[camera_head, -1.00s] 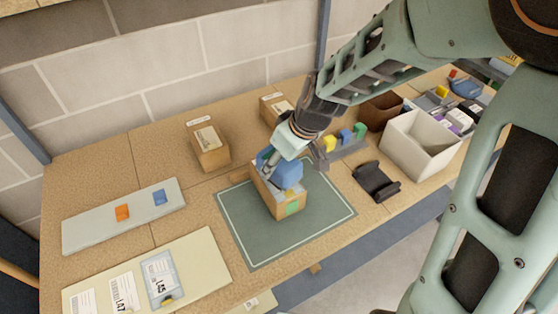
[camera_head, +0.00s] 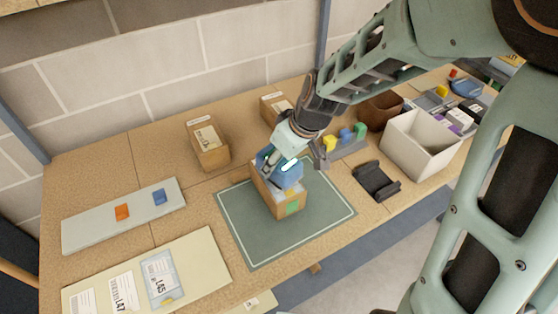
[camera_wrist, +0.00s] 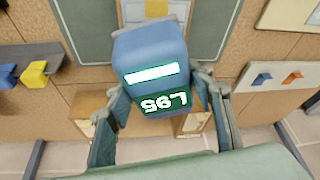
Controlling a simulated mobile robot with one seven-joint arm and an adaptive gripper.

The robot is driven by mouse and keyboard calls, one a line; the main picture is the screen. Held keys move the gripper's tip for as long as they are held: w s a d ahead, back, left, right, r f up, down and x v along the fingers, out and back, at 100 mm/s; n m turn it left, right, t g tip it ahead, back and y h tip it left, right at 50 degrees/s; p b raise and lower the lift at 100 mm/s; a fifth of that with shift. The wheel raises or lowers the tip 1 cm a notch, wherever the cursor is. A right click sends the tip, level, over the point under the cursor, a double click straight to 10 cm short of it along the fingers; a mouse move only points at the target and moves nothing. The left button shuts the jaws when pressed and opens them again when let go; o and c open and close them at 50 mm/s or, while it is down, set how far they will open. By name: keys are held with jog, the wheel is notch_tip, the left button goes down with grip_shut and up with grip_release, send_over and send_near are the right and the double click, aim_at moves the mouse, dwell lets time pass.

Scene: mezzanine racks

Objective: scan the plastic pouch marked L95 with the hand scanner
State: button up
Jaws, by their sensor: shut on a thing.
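My gripper (camera_head: 283,158) is shut on a blue hand scanner (camera_head: 290,177), above the green mat. In the wrist view the scanner (camera_wrist: 150,52) sits between both fingers, its lit screen showing a white bar and "L95" upside down on green. Below it in the head view is a cardboard box (camera_head: 265,193) with a green sticker, on the mat; I cannot tell whether they touch. A pale blue pouch (camera_head: 153,266) lies on the cream board at front left; its mark looks like L45 or L95, too small to be sure.
The cream board (camera_head: 205,262) also holds an L47 label. A grey board (camera_head: 95,228) carries orange and blue blocks. Two cardboard boxes (camera_head: 209,150) stand near the wall. A black cradle (camera_head: 376,181) and a white bin (camera_head: 415,150) are right of the mat (camera_head: 255,245).

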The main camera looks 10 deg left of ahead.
jog(key=shift+r+p, duration=1.9)
jog(key=shift+r, duration=1.2)
jog(key=shift+d+f, duration=0.1)
